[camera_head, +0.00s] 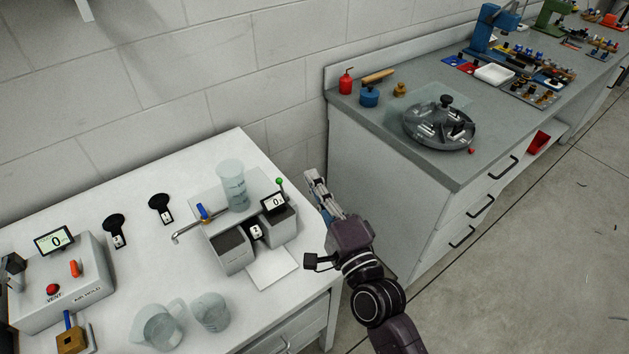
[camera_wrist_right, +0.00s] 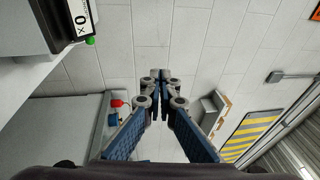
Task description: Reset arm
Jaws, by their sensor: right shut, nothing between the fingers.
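My right gripper (camera_head: 316,182) is beside the right edge of the white table, pointing up and toward the back wall. It is shut and empty. In the right wrist view the two fingertips of the gripper (camera_wrist_right: 159,78) meet in front of the block wall, with nothing between them. My right arm comes in from the lower middle of the head view. My left gripper does not show in either view.
The white table (camera_head: 120,190) holds a small machine with a display (camera_head: 232,252), a tall clear cylinder (camera_head: 232,185), pitchers and an air mold box (camera_head: 75,280). The grey bench (camera_head: 385,190) stands right of my arm. A gap lies between them.

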